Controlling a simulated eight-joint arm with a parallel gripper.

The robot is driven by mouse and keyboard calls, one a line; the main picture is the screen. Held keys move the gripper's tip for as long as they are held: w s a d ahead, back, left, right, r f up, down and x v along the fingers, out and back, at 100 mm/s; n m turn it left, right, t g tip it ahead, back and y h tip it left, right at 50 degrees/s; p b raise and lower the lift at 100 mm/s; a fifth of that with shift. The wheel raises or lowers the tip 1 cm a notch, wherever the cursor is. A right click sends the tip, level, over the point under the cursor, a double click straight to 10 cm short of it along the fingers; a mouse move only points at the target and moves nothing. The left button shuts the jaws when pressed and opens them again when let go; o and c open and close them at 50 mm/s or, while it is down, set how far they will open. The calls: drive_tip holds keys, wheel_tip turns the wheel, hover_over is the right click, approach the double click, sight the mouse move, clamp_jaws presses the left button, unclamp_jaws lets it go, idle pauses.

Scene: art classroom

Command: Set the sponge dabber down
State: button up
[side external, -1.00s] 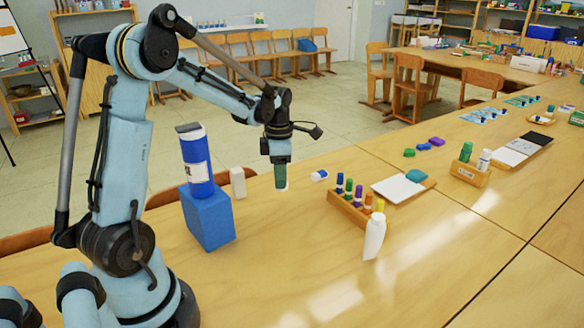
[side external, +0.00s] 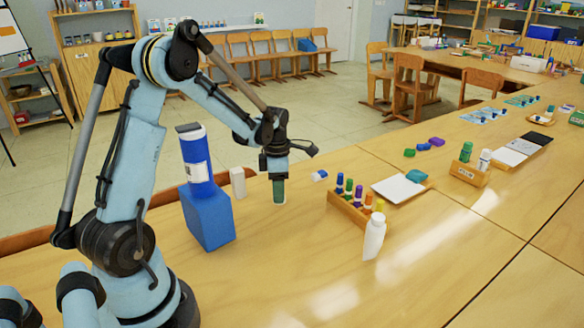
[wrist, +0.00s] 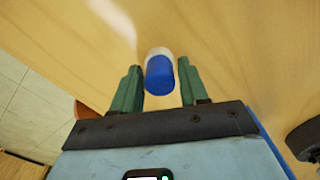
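The sponge dabber is a small cylinder with a blue body (wrist: 160,75) and a white end. In the wrist view it sits between the two green fingers of my gripper (wrist: 161,85), close to both, with its white end pointing away toward the tabletop. In the side view my gripper (side external: 278,192) points straight down, low over the table. A sliver of the dabber's white end shows under the fingertips; the fingers hide the rest. Its lower end is at or just above the wood, and I cannot tell which.
A blue block (side external: 208,218) bearing a blue bottle (side external: 197,160) and a white box (side external: 238,182) stand left of my gripper. A small blue-and-white item (side external: 320,175), a wooden paint rack (side external: 346,209) and a white bottle (side external: 374,237) are to the right. The front tabletop is clear.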

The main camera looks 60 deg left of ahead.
drive_tip(key=shift+o, duration=1.4)
drive_tip(key=shift+r, duration=0.1)
wheel_tip(320, 180, up, 12)
drive_tip(key=s+d+m+t, duration=0.3)
drive_tip(key=d+m, duration=0.7)
drive_tip(key=m, duration=0.5)
drive_tip(key=s+d+m+t, duration=0.4)
drive_tip(key=d+m, duration=0.6)
drive_tip(key=m, duration=0.5)
drive_tip(key=shift+s+r+m, duration=0.15)
drive_tip(key=shift+s+m, duration=0.15)
drive_tip(key=shift+s, duration=0.15)
